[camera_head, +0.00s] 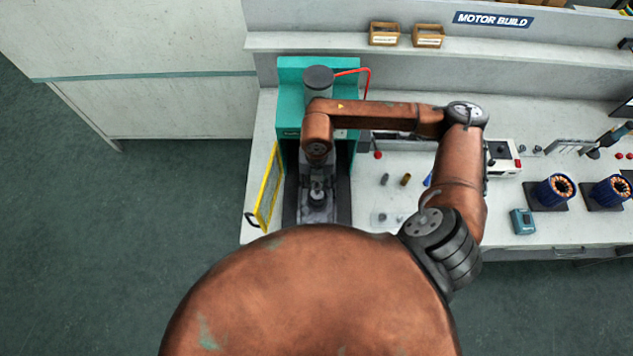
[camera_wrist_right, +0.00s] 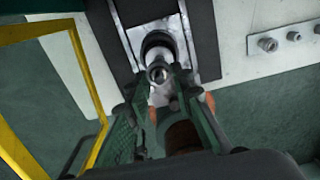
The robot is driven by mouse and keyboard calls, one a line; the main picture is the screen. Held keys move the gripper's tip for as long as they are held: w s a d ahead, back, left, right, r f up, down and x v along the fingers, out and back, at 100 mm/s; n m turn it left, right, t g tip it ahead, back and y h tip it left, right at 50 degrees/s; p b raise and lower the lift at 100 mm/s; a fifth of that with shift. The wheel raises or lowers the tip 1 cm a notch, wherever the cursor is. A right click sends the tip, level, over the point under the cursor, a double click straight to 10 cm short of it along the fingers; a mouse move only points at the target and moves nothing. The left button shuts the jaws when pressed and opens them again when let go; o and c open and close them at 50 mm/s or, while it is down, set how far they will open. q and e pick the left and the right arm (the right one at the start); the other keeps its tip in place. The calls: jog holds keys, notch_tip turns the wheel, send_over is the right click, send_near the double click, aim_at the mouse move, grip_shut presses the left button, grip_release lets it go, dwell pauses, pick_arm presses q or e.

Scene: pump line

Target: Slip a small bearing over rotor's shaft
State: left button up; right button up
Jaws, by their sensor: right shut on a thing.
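My right gripper (camera_wrist_right: 159,80) is shut on a small grey ring, the bearing (camera_wrist_right: 157,73), at its fingertips in the right wrist view. Just beyond the bearing in that view is a dark rounded part (camera_wrist_right: 157,43) on a pale metal fixture; it may be the rotor, and its shaft is not clear. In the head view my right arm reaches into the teal press (camera_head: 288,120), with the gripper (camera_head: 317,190) low over the fixture. I cannot tell whether the bearing touches or surrounds the shaft. My left gripper is not in view.
A yellow-framed guard (camera_head: 268,186) stands open at the press's left. On the bench to the right are small metal parts (camera_head: 384,179), a white device (camera_head: 503,158), a teal box (camera_head: 522,221) and blue stators (camera_head: 554,190). Two small bins (camera_head: 384,34) sit on the shelf.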

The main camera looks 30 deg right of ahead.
jog(key=shift+f+b, duration=0.7)
jog(key=shift+f, duration=0.2)
jog(key=o, duration=0.9)
jog(key=shift+o, duration=0.3)
jog(key=shift+o, duration=1.1)
jog(key=shift+r+p, duration=1.5)
jog(key=shift+r, duration=1.05)
